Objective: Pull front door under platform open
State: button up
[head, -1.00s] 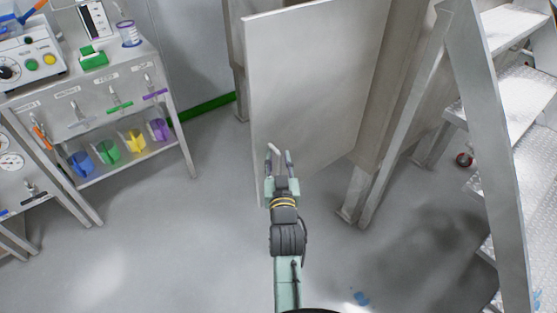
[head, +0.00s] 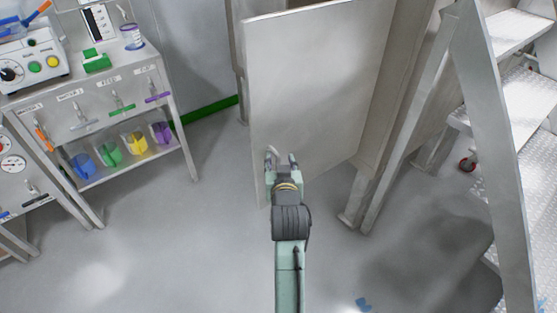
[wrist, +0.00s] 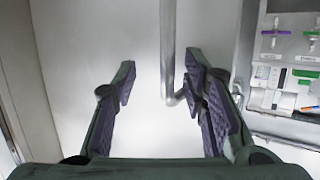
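The front door (head: 315,85) is a plain grey panel under the platform. It stands ajar, with its free edge at the left in the head view. My gripper (head: 282,157) is low in front of it, near that edge. In the wrist view the door (wrist: 95,35) fills the background. Its handle, a vertical metal bar (wrist: 167,45), bends at its lower end near the right finger. My gripper (wrist: 160,95) is open, its fingers wide apart, and the bar shows between them, closer to the right one. I cannot tell whether they touch.
A steel bench (head: 112,95) with hanging tools and coloured scoops stands at the left. The platform's slanted leg (head: 405,120) and metal steps (head: 525,100) are at the right. The grey floor (head: 190,240) is clear at front left.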

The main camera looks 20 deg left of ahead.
jog(key=s+d, duration=0.5)
jog(key=d, duration=0.6)
jog(key=shift+s+d+r+b, duration=0.25)
jog(key=shift+r+b, duration=0.05)
jog(key=shift+r, duration=0.05)
dwell(0.6)
dwell(0.7)
